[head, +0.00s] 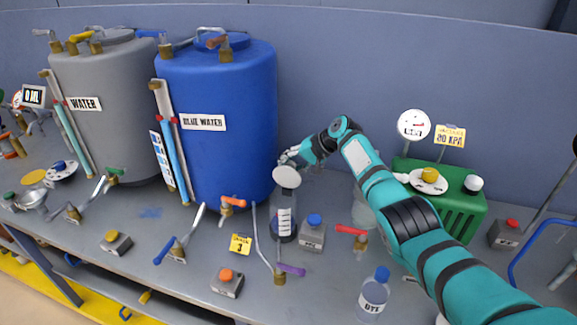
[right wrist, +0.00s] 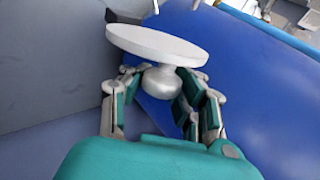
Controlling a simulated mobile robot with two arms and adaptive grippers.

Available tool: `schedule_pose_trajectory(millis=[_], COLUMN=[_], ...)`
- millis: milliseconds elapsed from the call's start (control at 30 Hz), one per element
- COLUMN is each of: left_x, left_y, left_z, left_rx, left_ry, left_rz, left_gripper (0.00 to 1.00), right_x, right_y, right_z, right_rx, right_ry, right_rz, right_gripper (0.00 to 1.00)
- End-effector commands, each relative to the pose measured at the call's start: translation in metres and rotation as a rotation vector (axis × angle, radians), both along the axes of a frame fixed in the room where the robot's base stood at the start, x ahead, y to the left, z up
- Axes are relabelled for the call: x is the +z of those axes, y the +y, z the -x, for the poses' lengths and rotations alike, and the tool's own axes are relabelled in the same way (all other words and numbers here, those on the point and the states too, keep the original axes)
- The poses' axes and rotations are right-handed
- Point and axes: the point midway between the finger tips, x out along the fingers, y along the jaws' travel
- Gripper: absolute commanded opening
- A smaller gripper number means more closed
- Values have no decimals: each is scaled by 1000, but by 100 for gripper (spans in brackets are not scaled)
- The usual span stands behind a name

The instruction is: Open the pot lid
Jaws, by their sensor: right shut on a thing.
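The pot looks like a clear glass jar (head: 284,218) with a dark base and a printed label, standing upright in front of the blue tank. Its lid is a white round disc (head: 286,177) that shows tilted at the jar's top; I cannot tell whether it touches the rim. In the right wrist view the lid (right wrist: 157,45) has a rounded pale knob (right wrist: 161,80). My right gripper (right wrist: 158,85) is shut on this knob, one finger on each side. In the head view the right gripper (head: 290,157) is just behind the lid. My left gripper is not in view.
The blue water tank (head: 215,120) stands close on the left. A blue-button box (head: 312,233), a red-handled valve (head: 352,232) and a purple-handled pipe (head: 288,269) stand near the jar. A DYE bottle (head: 374,295) is at the front right. A green unit (head: 445,205) is at the right.

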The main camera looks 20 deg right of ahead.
Motion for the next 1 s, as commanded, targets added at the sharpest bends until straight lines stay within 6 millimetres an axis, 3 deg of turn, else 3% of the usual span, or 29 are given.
schedule_pose_trajectory(millis=[333, 367, 567, 1000], left_x=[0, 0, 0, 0], left_y=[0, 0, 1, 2], left_z=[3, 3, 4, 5], left_rx=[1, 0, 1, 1], left_ry=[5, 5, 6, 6], left_rz=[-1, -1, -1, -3], left_gripper=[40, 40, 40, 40], right_x=[6, 6, 4, 8], right_y=[-6, -6, -4, -8], right_z=[-3, -3, -2, 3], right_rx=[-9, -10, -6, -3], right_ry=[-12, -12, -8, -7], right_rz=[3, 3, 2, 2], right_gripper=[0, 28, 55, 55])
